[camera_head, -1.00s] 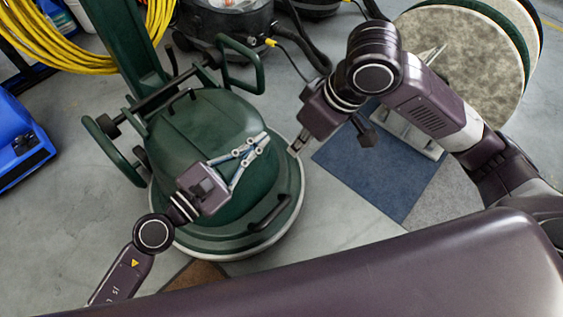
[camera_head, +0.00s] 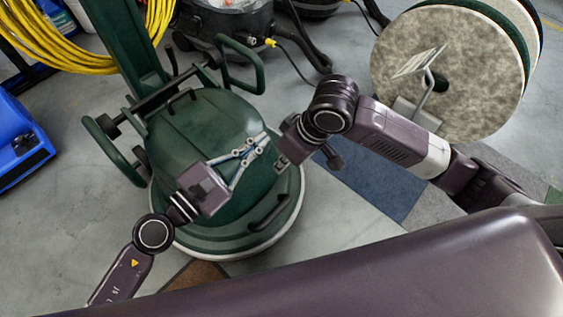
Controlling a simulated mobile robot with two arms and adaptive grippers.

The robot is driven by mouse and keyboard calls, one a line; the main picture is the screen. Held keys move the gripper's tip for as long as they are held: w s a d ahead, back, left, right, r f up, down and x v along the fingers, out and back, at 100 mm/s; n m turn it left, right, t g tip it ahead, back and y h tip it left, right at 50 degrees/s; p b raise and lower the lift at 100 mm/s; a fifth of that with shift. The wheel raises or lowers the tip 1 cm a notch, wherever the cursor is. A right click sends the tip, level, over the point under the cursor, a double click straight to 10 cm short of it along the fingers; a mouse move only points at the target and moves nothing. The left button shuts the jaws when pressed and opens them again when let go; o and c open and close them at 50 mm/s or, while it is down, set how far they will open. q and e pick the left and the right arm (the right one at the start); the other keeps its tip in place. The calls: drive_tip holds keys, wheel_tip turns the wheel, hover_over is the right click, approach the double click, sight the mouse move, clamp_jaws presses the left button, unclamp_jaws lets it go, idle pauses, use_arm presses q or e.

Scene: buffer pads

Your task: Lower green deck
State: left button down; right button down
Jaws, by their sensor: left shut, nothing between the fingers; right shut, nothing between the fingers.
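The green deck (camera_head: 199,126) is the rounded dark green body of a floor machine with a pale lower rim, left of centre. I cannot tell its height above the floor. My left gripper (camera_head: 264,139) is over the right part of the deck, its thin grey fingers pointing up and right, shut and empty. My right gripper (camera_head: 281,164) is just right of and below the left fingertips, at the deck's right side. It is shut and empty, its fingers mostly hidden by its own body. I cannot tell whether either gripper touches the deck.
The machine's green handle post (camera_head: 129,50) rises at the upper left, with a loop handle (camera_head: 258,72) beside it. Large round pads (camera_head: 470,85) stand at the upper right. A blue mat (camera_head: 375,184) lies on the floor. A blue case (camera_head: 22,145) is at the left edge.

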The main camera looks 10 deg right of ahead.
drive_tip(key=x, duration=0.3)
drive_tip(key=shift+s+d+f, duration=0.1)
drive_tip(key=shift+s+d, duration=0.05)
drive_tip(key=shift+d, duration=0.15)
use_arm(q)
drive_tip(key=c, duration=2.6)
unclamp_jaws()
drive_tip(key=shift+c, duration=0.2)
drive_tip(key=o, duration=0.8)
